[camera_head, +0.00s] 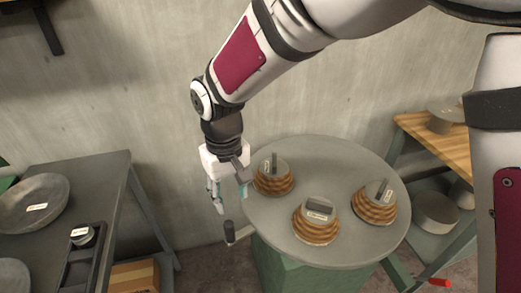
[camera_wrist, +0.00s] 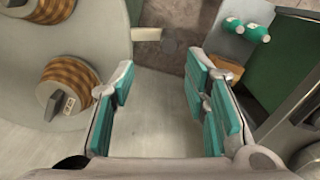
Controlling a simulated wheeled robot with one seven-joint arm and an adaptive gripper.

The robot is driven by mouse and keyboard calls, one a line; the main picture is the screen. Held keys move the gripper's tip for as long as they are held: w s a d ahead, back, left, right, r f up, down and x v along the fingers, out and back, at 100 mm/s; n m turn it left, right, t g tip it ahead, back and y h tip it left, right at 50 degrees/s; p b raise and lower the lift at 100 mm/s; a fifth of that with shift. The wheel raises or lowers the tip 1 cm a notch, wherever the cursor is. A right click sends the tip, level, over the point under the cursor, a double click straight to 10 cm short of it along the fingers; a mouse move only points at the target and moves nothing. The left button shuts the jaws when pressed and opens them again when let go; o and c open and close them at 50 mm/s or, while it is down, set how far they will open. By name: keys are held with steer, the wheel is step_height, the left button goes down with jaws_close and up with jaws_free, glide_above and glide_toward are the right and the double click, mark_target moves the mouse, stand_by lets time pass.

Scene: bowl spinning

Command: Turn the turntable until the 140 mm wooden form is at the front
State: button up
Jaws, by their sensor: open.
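The turntable (camera_head: 345,150) is a round grey disc bearing three ribbed wooden forms with grey tops, dark blocks and small white labels. One form (camera_head: 316,232) is at the front, one (camera_head: 273,186) at the back left, one (camera_head: 374,212) at the right. The labels are too small to read, so I cannot tell which is 140 mm. A short light arm (camera_wrist: 146,34) sticks out from the turntable's edge, with a dark upright handle (camera_head: 229,232). My gripper (camera_head: 230,194) is open and empty, above the handle and left of the disc. Its teal pads stand apart in the wrist view (camera_wrist: 162,92).
A grey bench (camera_head: 105,172) at the left holds metal dishes (camera_head: 36,200) and a dark tray. A wooden shelf (camera_head: 440,140) with metal pieces stands at the right. The green pedestal (camera_head: 290,270) is under the disc. A concrete wall (camera_head: 140,80) is behind.

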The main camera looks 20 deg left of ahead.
mark_target(229, 231)
steer(key=shift+s+a+f, duration=0.35)
steer(key=shift+a+f, duration=0.35)
step_height(229, 231, down, 13)
steer(key=shift+f, duration=0.15)
jaws_close()
